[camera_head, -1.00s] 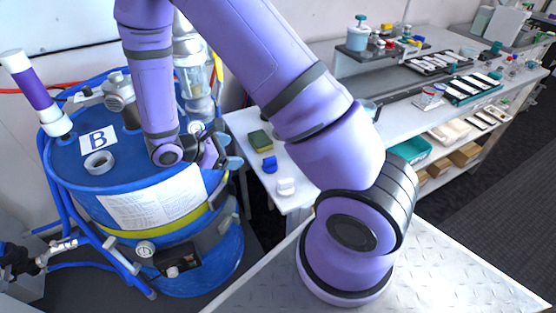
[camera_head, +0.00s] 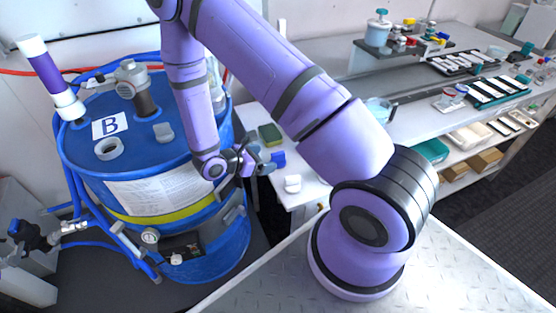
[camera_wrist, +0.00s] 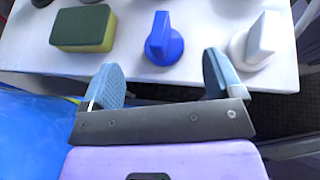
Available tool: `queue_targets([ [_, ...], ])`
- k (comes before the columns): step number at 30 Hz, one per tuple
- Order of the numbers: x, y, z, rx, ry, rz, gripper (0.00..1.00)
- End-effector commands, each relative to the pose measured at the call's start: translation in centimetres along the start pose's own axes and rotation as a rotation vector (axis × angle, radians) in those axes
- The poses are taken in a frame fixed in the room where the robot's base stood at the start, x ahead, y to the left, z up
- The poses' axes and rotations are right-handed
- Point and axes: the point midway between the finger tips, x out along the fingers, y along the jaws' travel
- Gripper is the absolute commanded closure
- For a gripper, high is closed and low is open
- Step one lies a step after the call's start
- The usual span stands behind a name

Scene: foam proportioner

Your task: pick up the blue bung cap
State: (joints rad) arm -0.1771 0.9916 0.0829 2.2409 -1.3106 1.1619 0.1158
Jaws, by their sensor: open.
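The blue bung cap (camera_wrist: 164,40) stands on the white bench top, its raised grip upward, between a sponge and a white cap in the wrist view. In the head view the blue cap (camera_head: 278,158) shows just beyond my gripper (camera_head: 258,166). In the wrist view my gripper (camera_wrist: 163,78) is open and empty, its two blue-grey fingers spread apart at the bench's near edge. The cap lies ahead of the gap between the fingertips, and neither finger appears to touch it.
A green and yellow sponge (camera_wrist: 84,28) lies left of the blue cap and a white cap (camera_wrist: 262,40) stands to its right. The blue drum (camera_head: 150,140) marked B stands left of the bench (camera_head: 310,190). A dark gap lies below the bench edge.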

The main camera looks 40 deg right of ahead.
Motion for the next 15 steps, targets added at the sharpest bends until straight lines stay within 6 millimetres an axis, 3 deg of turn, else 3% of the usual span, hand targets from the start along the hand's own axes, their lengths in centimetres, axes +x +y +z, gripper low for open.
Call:
queue_targets([
  [9, 4.1, -0.2, 0.1, 0.000, -0.001, -0.003, 0.14],
  [15, 5.0, -0.2, 0.1, 0.001, 0.000, -0.001, 0.14],
])
